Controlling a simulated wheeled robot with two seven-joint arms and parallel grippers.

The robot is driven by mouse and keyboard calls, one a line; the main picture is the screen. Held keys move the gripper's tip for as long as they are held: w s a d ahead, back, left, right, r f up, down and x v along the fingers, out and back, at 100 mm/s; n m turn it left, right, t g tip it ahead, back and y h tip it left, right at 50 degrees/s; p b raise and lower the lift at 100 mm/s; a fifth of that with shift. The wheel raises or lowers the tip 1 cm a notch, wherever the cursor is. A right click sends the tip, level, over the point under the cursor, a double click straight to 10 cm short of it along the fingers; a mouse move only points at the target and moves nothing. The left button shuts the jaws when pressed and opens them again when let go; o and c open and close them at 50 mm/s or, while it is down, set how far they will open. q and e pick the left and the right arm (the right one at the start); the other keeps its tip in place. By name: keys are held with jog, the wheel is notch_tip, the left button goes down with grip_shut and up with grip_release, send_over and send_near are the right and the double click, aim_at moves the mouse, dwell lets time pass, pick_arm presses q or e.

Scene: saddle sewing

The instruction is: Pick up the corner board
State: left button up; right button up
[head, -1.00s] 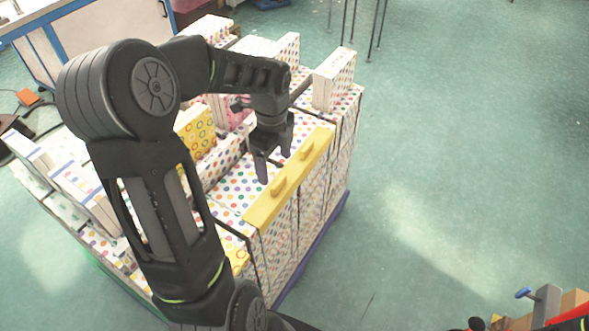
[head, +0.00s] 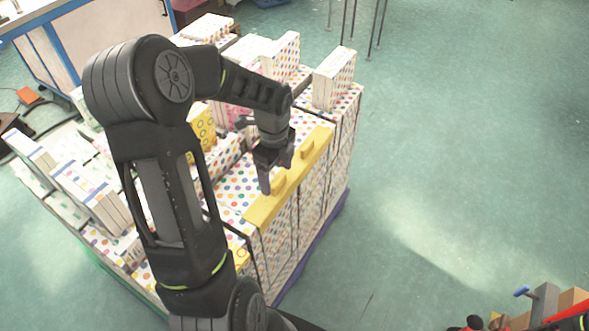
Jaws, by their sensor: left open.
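The corner board looks to be the long yellow bar (head: 268,210) with two small raised blocks on it. It lies along the top right edge of a stack of dotted boxes (head: 238,186). My left gripper (head: 276,178) points down over the board, beside its nearer raised block. The jaws are apart, with one finger hanging near that block. I cannot tell whether the finger touches the board. My right gripper is not in view.
Several dotted cartons (head: 334,78) stand on top of the stack at the back and left. A white table with a blue frame (head: 80,40) is at the top left. The green floor (head: 460,150) to the right is mostly clear. A hammer-like tool (head: 540,300) shows at the bottom right.

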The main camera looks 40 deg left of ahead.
aim_at(277, 180)
pick_arm(q)
jog(key=shift+f, duration=1.5)
jog(key=c, duration=1.7)
